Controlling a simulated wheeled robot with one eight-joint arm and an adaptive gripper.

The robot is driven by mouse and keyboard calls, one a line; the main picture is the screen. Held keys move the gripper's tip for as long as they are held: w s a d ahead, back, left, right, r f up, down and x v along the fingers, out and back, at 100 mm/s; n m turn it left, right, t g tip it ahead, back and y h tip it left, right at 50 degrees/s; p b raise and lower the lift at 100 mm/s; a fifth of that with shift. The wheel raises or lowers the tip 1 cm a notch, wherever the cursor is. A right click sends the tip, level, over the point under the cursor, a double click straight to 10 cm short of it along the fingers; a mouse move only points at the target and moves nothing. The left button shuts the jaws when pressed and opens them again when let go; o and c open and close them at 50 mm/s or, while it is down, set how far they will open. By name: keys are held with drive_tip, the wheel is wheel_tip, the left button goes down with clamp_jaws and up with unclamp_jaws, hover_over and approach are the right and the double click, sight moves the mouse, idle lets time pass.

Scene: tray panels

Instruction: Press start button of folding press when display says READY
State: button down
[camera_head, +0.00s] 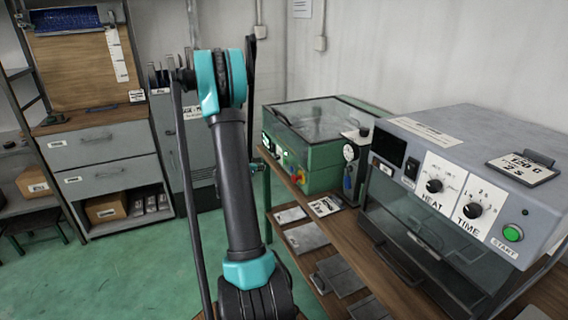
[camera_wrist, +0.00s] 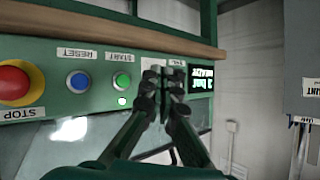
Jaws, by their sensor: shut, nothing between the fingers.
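The green folding press (camera_head: 306,178) with a clear lid stands on the wooden bench in the head view. Its green front panel (camera_wrist: 60,53) fills the upper left of the wrist view, upside down. The panel has a green start button (camera_wrist: 121,81), a blue reset button (camera_wrist: 79,82) and a red stop button (camera_wrist: 14,82). A small green light glows beside the start button. The display (camera_wrist: 201,80) shows two inverted lines; one looks like READY, but the text is small. My gripper (camera_wrist: 165,75) is shut and empty, between start button and display, covering part of the panel.
A grey machine (camera_head: 465,150) with HEAT and TIME knobs and its own green START button (camera_head: 513,232) stands at right. A gauge (camera_head: 349,153) stands between the machines. Drawers stand at left; green floor is open in front.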

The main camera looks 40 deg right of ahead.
drive_tip(key=s+d, duration=0.1)
drive_tip(key=d, duration=0.6)
drive_tip(key=shift+s+d, duration=0.15)
drive_tip(key=shift+s, duration=0.2)
idle(1.1)
drive_tip(key=shift+s+d, duration=0.15)
drive_tip(key=shift+d, duration=0.25)
drive_tip(key=shift+s+d, duration=0.1)
drive_tip(key=shift+d, duration=0.4)
idle(0.8)
idle(0.3)
drive_tip(key=shift+w+a, duration=0.2)
drive_tip(key=shift+a, duration=0.7)
drive_tip(key=a, duration=0.2)
drive_tip(key=w+a, duration=0.1)
drive_tip(key=a, duration=0.2)
drive_tip(key=shift+w, duration=0.1)
